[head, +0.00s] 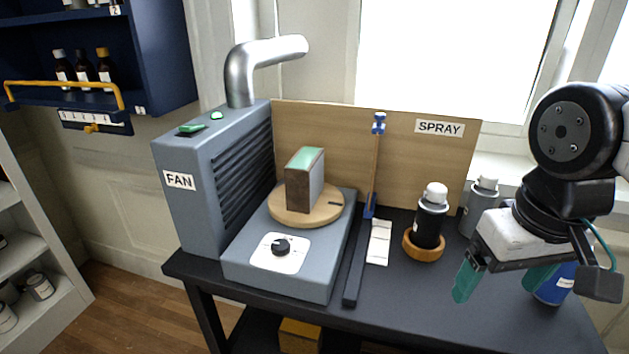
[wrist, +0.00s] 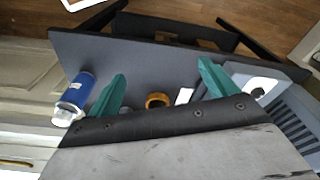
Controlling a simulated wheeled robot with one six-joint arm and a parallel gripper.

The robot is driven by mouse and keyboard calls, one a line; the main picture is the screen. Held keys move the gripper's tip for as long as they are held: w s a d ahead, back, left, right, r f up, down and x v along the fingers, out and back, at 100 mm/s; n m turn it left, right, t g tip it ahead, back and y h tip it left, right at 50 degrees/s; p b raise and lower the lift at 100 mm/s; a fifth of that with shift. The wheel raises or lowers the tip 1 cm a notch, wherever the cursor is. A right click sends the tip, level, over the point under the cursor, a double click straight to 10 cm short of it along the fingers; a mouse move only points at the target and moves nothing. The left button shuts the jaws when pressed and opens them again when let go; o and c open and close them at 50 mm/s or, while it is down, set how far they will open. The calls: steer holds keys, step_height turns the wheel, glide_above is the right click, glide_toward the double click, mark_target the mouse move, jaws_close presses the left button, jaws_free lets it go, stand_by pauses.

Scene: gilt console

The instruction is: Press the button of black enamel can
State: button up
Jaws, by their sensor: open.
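The black can (head: 429,228) stands upright in a round wooden ring (head: 423,253) on the dark table. Its white cap with the button (head: 436,191) is on top and uncovered. My gripper (head: 503,279) is open and empty, to the right of the black can and nearer the camera, apart from it. In the wrist view my gripper (wrist: 161,72) has its two green fingers spread wide. The wooden ring (wrist: 158,100) shows between them, and the black can itself is hard to make out there.
A grey can (head: 479,208) stands behind my gripper. A blue can (head: 553,287) is partly hidden by it and shows in the wrist view (wrist: 78,92). Left are a white card (head: 379,243), a blue-clamped post (head: 374,165), a turntable (head: 330,203) with a block and the fan box (head: 205,170).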

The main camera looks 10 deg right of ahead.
steer(key=c, duration=1.8)
steer(key=shift+w+d+f, duration=0.1)
steer(key=shift+w+f, duration=0.05)
steer(key=shift+f, duration=0.1)
jaws_close()
steer(key=w+d+r+m, duration=0.1)
steer(key=w+r, duration=0.3)
steer(key=w, duration=0.5)
steer(key=w+d+r+m+t+h, duration=0.1)
steer(key=w+d+r+m, duration=0.1)
steer(key=w, duration=0.7)
steer(key=w+d+r+m, duration=0.1)
steer(key=w+d+r, duration=0.2)
steer(key=w+r, duration=0.3)
steer(key=w, duration=0.2)
steer(key=shift+w+m+t, duration=0.3)
steer(key=shift+w+t, duration=0.1)
